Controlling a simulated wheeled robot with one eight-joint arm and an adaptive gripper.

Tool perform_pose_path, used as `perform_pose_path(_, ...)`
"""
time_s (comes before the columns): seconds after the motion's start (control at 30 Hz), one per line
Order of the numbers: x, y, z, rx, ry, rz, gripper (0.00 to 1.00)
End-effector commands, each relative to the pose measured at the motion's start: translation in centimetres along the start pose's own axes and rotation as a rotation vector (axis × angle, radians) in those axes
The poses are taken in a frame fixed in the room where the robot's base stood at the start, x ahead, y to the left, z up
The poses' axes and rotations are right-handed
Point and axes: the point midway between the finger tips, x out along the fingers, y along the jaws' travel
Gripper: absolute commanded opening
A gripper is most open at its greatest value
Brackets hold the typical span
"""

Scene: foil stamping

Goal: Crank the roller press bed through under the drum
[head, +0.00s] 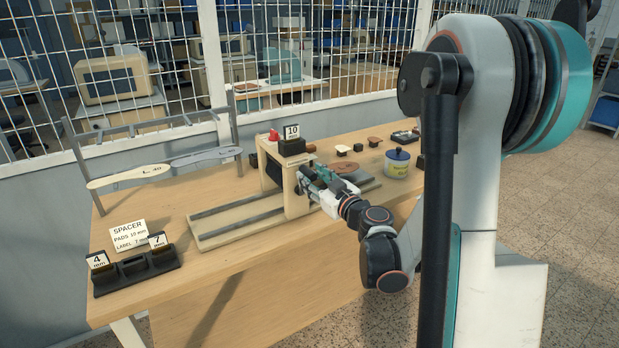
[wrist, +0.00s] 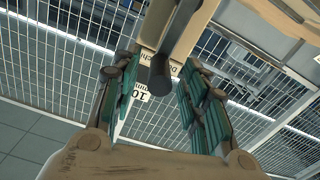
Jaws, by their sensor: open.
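The roller press (head: 298,204) stands on the wooden bench, with a pale upright frame and a dark drum (head: 270,172) partly visible inside it. A long pale base with grey rails (head: 235,214) runs out to the left of the frame. A brown oval piece (head: 345,167) lies to the right of the frame, partly behind my gripper. My gripper (head: 317,176) is at the near side of the press. In the wrist view, my gripper's teal fingers (wrist: 160,92) are spread on both sides of a dark round crank handle (wrist: 161,72); contact cannot be told.
A block marked 10 (head: 291,143) sits on top of the press. A spacer rack (head: 136,268) with blocks marked 4 and 7 stands at the bench's front left. A lidded jar (head: 397,165) stands right of the press. A wire mesh partition (head: 150,70) rises behind the bench.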

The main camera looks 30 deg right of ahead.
Motion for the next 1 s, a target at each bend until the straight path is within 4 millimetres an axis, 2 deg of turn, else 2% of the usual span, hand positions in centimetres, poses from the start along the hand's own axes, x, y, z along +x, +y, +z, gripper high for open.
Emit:
perform_pose_path(0.2,2.0,0.0,0.0,0.000,0.000,-0.001,0.41)
perform_pose_path(0.53,2.3,0.0,0.0,0.000,0.000,0.000,0.41)
perform_pose_path(0.57,2.3,0.0,0.0,0.000,0.000,0.000,0.36)
perform_pose_path(0.7,2.3,0.0,0.0,0.000,0.000,0.000,0.04)
perform_pose_path(0.73,2.2,0.0,0.0,0.000,0.000,0.000,0.00)
perform_pose_path(1.0,2.4,0.0,0.0,-0.004,0.000,-0.001,0.00)
